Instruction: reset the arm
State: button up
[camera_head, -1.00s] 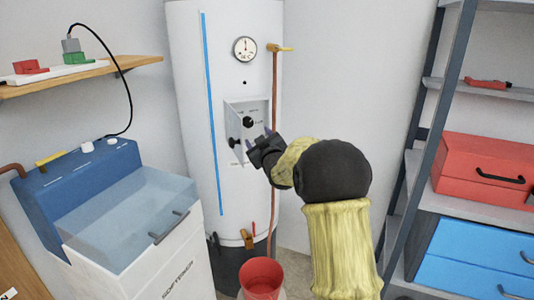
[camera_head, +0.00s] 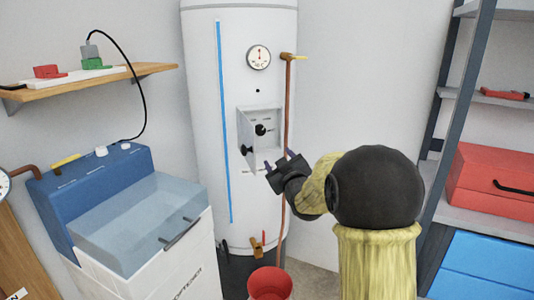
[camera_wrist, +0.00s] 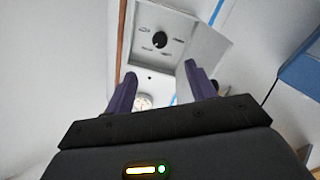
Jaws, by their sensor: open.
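My gripper (camera_head: 284,161) is open and empty, just right of and below the control box on the white water heater (camera_head: 205,110). In the wrist view my gripper (camera_wrist: 158,85) shows its two dark purple fingers apart. The control box (camera_head: 247,117) has its small door (camera_head: 246,150) open, with a black knob (camera_head: 260,130) inside. The wrist view also shows the knob (camera_wrist: 159,40) and the open door (camera_wrist: 206,45) near the right finger. I cannot tell whether that finger touches the door.
A copper pipe (camera_head: 288,100) runs down the heater's right side. A red bucket (camera_head: 270,283) stands below. A blue and white softener (camera_head: 110,165) is at left under a wooden shelf (camera_head: 100,80). A metal rack with a red toolbox (camera_head: 490,180) is at right.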

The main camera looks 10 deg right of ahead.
jog(key=s+a+f+m+g+h, duration=0.1)
jog(key=s+f+m+g, duration=0.1)
jog(key=s+f+g, duration=0.65)
jog(key=s+f+m+g, duration=0.25)
jog(key=s+f, duration=0.25)
jog(key=s, duration=0.9)
jog(key=s+a+f+m+g+h, duration=0.1)
jog(key=s+f+m+g, duration=0.35)
jog(key=s, duration=0.75)
notch_tip(320, 180, up, 20)
jog(key=n+p, duration=0.2)
jog(key=p, duration=2.1)
jog(key=shift+w+d+r, duration=0.15)
jog(key=shift+w, duration=0.3)
